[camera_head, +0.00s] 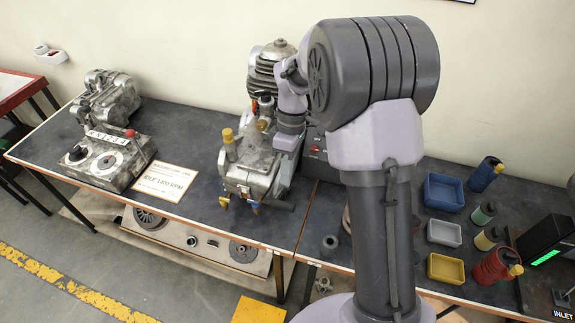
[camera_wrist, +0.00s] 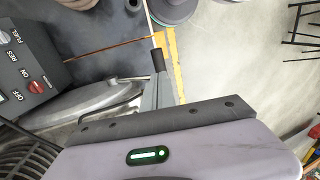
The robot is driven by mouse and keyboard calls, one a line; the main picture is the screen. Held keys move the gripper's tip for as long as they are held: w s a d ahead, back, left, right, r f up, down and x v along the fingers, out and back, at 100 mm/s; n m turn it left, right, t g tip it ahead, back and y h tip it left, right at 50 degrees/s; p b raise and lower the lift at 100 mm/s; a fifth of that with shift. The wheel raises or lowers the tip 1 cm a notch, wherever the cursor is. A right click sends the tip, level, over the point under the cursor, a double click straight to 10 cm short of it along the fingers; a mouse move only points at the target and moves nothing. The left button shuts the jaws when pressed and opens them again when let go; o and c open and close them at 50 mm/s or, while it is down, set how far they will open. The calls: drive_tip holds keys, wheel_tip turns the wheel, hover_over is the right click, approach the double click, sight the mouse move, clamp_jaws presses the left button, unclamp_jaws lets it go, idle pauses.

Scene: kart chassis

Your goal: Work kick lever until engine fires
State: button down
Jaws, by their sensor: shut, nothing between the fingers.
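The grey metal engine (camera_head: 247,172) stands on the dark bench, with a finned cylinder (camera_head: 268,72) rising at its back. My gripper (camera_head: 289,143) is at the engine's right side, close to its casing, and is shut and empty. The fingertips are hard to make out. In the wrist view the engine's round casing (camera_wrist: 95,103) lies beside my gripper's dark palm bar (camera_wrist: 165,121). A bent metal rod (camera_wrist: 113,108) and a dark rubber-like piece (camera_wrist: 158,61) show there. I cannot tell whether either belongs to the kick lever. In the head view my arm and wrist hide the engine's right side.
A switch box (camera_wrist: 35,75) marked FUEL, RES, ON and OFF stands beside the engine. A card (camera_head: 165,181) reading idle 1400 RPM and a second machine (camera_head: 105,160) are on the left. Blue (camera_head: 443,193), grey (camera_head: 444,233) and yellow (camera_head: 446,269) trays are right.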

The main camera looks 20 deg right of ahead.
sight(283, 204)
drive_tip(key=b+x, duration=0.2)
drive_tip(key=x, duration=0.4)
drive_tip(key=shift+s+f, duration=0.1)
drive_tip(key=shift+f, duration=0.25)
drive_tip(key=shift+a+f, duration=0.1)
drive_tip(key=shift+s+a+f+t+h+b, duration=0.2)
drive_tip(key=shift+s+f+t+h+b, duration=0.25)
drive_tip(key=shift+b, duration=0.7)
drive_tip(key=s+a+f+t+b, duration=0.1)
drive_tip(key=s+a+f+b, duration=0.1)
drive_tip(key=f+b, duration=0.6)
drive_tip(key=shift+s+a+f+h+b, duration=0.25)
drive_tip(key=shift+s+f+h+b, duration=0.3)
drive_tip(key=shift+f, duration=1.7)
drive_tip(key=shift+t, duration=0.25)
